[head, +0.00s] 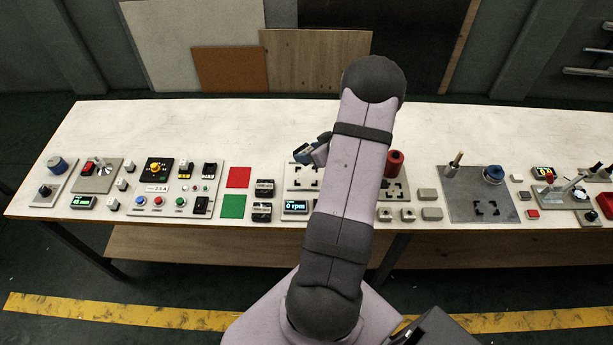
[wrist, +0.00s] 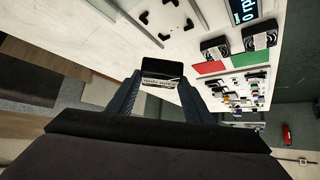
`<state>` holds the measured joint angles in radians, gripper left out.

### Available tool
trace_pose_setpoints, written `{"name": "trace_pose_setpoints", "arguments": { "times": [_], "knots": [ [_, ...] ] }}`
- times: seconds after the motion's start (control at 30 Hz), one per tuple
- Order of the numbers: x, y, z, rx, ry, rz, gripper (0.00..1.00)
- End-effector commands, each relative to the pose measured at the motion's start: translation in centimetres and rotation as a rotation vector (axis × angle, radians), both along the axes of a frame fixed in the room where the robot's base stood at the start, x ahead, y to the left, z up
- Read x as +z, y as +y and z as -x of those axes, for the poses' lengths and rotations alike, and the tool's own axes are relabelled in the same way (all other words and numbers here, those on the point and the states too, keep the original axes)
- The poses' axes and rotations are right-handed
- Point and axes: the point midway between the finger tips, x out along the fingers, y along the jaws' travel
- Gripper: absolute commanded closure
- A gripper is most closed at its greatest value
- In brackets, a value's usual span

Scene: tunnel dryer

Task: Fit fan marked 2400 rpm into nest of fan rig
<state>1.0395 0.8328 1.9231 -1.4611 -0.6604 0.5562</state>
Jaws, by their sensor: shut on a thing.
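My gripper (wrist: 161,88) is shut on a dark, boxy fan (wrist: 163,70) with a pale marked strip; I cannot read the marking. In the head view my gripper (head: 313,150) is partly behind my arm, above the back of the fan rig. The fan rig (head: 295,207) has a display reading 0 rpm. Its nest (head: 305,177), marked by black corner brackets on a light plate, looks empty where it shows. In the wrist view the nest brackets (wrist: 169,20) lie beyond the held fan, apart from it. My arm hides part of the rig's right side.
Two more dark fans (head: 264,188) (head: 262,211) sit left of the rig, beside a red square (head: 238,177) and a green square (head: 232,206). A red cylinder (head: 395,162) stands to the right. The table's back strip (head: 200,120) is clear.

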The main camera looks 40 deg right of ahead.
Motion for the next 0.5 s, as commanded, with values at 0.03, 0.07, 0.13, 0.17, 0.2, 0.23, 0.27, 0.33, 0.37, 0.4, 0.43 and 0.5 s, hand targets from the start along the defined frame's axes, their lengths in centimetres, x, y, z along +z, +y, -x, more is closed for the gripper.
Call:
{"name": "trace_pose_setpoints", "arguments": {
  "times": [0.03, 0.07, 0.13, 0.17, 0.2, 0.23, 0.27, 0.33, 0.37, 0.4, 0.43, 0.5],
  "knots": [
    [-0.2, 0.0, 0.0, 0.000, 0.001, -0.001, 0.76],
    [-0.4, 0.0, 0.0, 0.000, 0.001, -0.003, 0.76],
    [-1.0, 0.1, 0.0, 0.000, 0.002, -0.004, 0.76],
    [-1.4, 0.1, 0.0, 0.000, 0.002, -0.004, 0.76],
    [-2.0, 0.1, 0.1, 0.000, 0.003, -0.006, 0.76],
    [-2.4, 0.1, 0.1, 0.001, 0.003, -0.005, 0.76],
    [-2.9, 0.1, 0.1, -0.001, 0.003, -0.006, 0.76],
    [-3.8, 0.1, 0.0, 0.000, 0.002, -0.006, 0.76],
    [-4.2, 0.1, 0.0, -0.001, 0.002, -0.005, 0.76],
    [-4.6, 0.1, 0.0, 0.001, 0.002, -0.004, 0.76],
    [-4.9, 0.1, 0.0, 0.001, 0.002, -0.004, 0.76],
    [-5.4, 0.0, 0.0, 0.001, 0.001, -0.002, 0.76]
  ]
}}
